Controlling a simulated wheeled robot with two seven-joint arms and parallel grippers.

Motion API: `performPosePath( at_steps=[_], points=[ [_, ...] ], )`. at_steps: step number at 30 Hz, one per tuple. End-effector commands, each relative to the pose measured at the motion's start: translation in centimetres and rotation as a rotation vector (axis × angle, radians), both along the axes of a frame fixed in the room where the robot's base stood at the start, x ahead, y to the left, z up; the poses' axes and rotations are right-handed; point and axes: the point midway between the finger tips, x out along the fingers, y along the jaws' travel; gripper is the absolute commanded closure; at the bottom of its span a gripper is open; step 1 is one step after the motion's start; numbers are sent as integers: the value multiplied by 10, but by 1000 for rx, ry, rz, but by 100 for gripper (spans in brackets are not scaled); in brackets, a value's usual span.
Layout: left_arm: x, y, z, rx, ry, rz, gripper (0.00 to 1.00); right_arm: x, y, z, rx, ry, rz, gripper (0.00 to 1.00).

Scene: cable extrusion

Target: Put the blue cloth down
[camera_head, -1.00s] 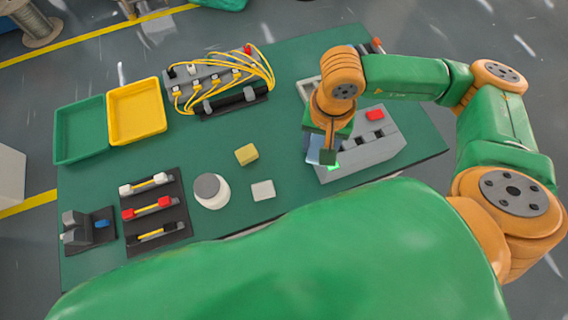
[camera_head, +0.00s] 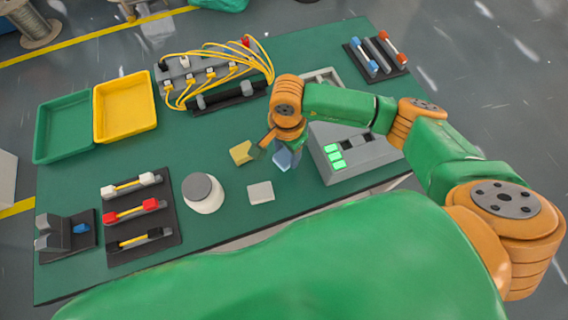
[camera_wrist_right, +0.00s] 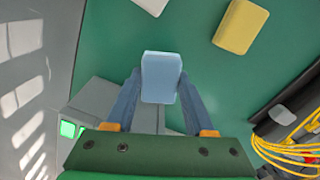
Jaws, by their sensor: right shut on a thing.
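The blue cloth (camera_head: 284,158) is a small, light-blue folded piece. My right gripper (camera_head: 276,149) is shut on it, between the yellow block and the grey machine. In the right wrist view the cloth (camera_wrist_right: 160,77) is pinched between both blue-grey fingers of the gripper (camera_wrist_right: 159,92), with green table beneath. Whether the cloth touches the table I cannot tell. My left gripper is not in view.
A yellow block (camera_head: 241,152) is close left of the gripper and a pale block (camera_head: 261,191) lies below-left. A white container (camera_head: 203,194) stands farther left. The grey machine (camera_head: 368,158) with green-lit buttons is on the right. Yellow cables (camera_head: 262,65) lie behind.

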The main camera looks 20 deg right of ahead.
Motion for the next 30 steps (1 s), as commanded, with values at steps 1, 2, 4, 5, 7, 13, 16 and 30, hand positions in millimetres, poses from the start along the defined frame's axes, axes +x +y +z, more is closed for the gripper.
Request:
performPosePath(
  at_steps=[1,2,4,5,7,13,16,30],
  points=[
    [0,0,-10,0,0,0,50,4,1,-9,1,-2,0,91],
    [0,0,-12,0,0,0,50,6,2,-10,1,-2,0,91],
    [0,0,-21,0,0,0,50,10,4,-18,1,0,0,91],
    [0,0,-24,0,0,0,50,11,4,-23,0,1,0,91],
    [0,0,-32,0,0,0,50,10,3,-37,0,2,0,91],
    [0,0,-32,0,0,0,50,11,3,-41,0,-1,1,91],
    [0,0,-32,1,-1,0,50,11,3,-42,0,-1,1,91],
    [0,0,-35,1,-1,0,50,10,3,-44,0,-1,0,16]
  ],
)
